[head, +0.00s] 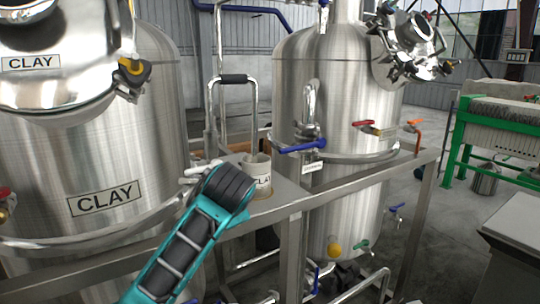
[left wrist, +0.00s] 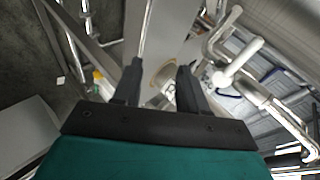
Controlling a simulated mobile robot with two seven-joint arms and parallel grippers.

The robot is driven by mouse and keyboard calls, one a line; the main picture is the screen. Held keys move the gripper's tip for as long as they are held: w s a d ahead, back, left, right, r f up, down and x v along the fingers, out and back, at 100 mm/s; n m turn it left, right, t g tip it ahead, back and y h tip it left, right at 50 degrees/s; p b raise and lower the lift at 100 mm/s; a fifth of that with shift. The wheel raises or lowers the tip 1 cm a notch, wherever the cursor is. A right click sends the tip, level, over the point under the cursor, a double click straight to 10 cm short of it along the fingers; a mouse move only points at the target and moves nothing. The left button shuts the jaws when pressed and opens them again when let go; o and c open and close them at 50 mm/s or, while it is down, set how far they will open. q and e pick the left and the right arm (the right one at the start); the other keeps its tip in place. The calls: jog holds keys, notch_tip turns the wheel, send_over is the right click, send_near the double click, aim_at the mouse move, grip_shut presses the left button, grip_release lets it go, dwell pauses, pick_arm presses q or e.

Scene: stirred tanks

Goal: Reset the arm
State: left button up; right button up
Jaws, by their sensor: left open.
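The cup stands on the metal frame's shelf between the two tanks. In the left wrist view my left gripper (left wrist: 160,68) is open, with its two dark fingers apart. A round beige rim shows between the fingers, partly hidden by the gripper body; I cannot tell how far below them it lies. The fingers are hidden in the head view. My right gripper is not in view.
A large steel tank labelled CLAY (head: 125,160) is close at left; a second steel tank (head: 335,105) stands at centre. A metal frame rail (head: 345,187) runs in front. Blue, red and orange valve handles stick out.

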pick_arm(q)
jog(key=s+f+n+h, duration=0.1)
jog(key=s+f, duration=0.3)
jog(key=f, duration=0.4)
jog(key=s+a+f+n+h, duration=0.15)
jog(key=s+f, duration=0.25)
jog(key=f, duration=0.4)
jog(key=s+d+f+n+h, duration=0.1)
jog(key=s+f+n+h, duration=0.15)
jog(key=f, duration=0.45)
jog(key=s+a+f+n, duration=0.2)
jog(key=s+a+f, duration=0.1)
jog(key=s, duration=0.6)
jog(key=s+a+f+n+t, duration=0.1)
jog(key=s+f, duration=0.4)
jog(key=s, duration=0.5)
jog(key=shift+a+n, duration=0.5)
jog(key=shift+a, duration=0.45)
jog(key=shift+f, duration=0.1)
